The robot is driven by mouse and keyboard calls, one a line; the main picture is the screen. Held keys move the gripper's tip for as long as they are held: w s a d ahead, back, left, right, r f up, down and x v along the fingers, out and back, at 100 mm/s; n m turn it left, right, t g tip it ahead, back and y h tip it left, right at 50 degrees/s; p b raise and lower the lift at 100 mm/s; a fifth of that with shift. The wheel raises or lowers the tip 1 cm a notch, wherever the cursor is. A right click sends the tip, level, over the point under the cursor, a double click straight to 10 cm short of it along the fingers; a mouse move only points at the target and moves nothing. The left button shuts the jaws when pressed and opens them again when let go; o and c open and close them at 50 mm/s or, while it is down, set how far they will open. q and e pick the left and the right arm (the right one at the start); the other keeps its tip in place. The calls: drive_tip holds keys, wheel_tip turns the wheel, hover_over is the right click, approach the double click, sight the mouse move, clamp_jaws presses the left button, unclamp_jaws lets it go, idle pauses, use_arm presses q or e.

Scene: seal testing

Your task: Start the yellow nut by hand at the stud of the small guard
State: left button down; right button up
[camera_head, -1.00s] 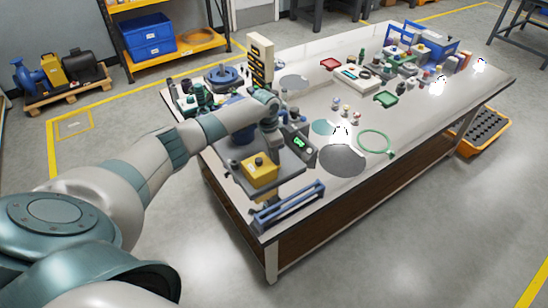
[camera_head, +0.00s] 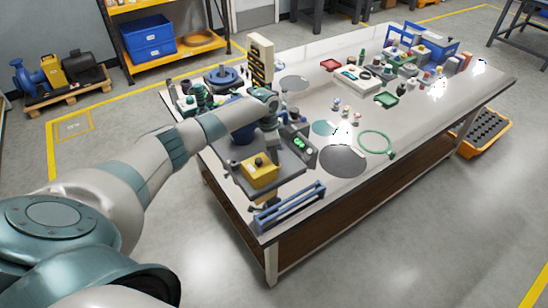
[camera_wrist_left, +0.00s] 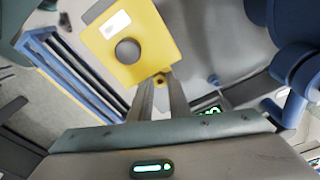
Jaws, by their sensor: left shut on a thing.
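My left gripper (camera_head: 271,148) points down over the near left part of the bench, beside a yellow block with a dark round knob (camera_head: 260,175). My right gripper is not in view.
A blue rail rack (camera_head: 290,206) lies at the bench's near edge. A device with a green display (camera_head: 302,147) stands right of the gripper. A grey disc (camera_head: 342,161) and a green ring (camera_head: 375,142) lie farther right. A tall beige panel (camera_head: 260,62) stands behind.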

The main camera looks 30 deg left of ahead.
use_arm(q)
drive_tip(key=shift+s+f+m+b, duration=0.15)
drive_tip(key=shift+m+b, duration=0.1)
drive_tip(key=shift+m, duration=0.25)
drive_tip(key=shift+w+f+m+b, duration=0.1)
drive_tip(key=shift+m+b, duration=0.15)
drive_tip(key=shift+m, duration=0.25)
drive_tip(key=shift+m, duration=0.3)
